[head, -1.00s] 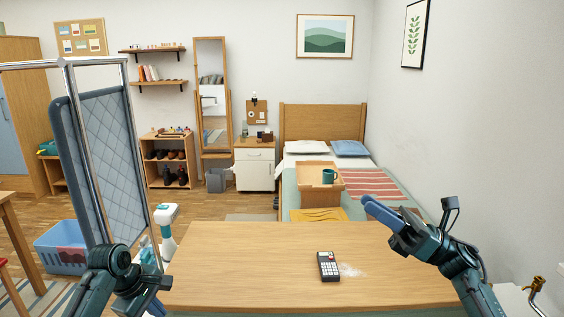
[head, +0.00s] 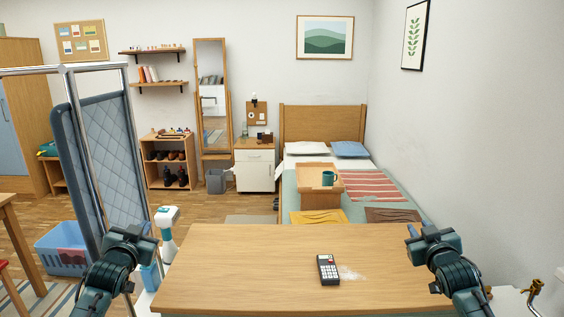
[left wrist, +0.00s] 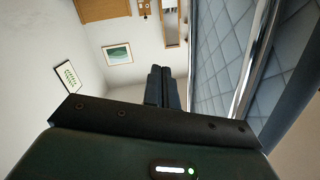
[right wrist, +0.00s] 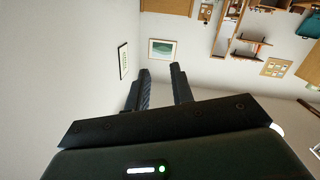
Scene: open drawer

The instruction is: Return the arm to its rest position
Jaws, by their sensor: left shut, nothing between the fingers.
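My right arm (head: 440,255) stands at the right edge of the table (head: 230,265), folded with its wrist raised. In the right wrist view my right gripper (right wrist: 161,70) has its two fingers apart with nothing between them. My left arm (head: 120,265) stands at the table's left side in a similar raised pose. In the left wrist view my left gripper (left wrist: 160,70) has its fingers together and empty. Both grippers are clear of the table and its objects.
A black calculator (head: 328,269) lies on the table beside a patch of white powder (head: 351,273). A padded blue screen with a metal frame (head: 108,165) stands close to my left arm. A white spray bottle (head: 167,232) stands behind the table's left edge. The right wall is near my right arm.

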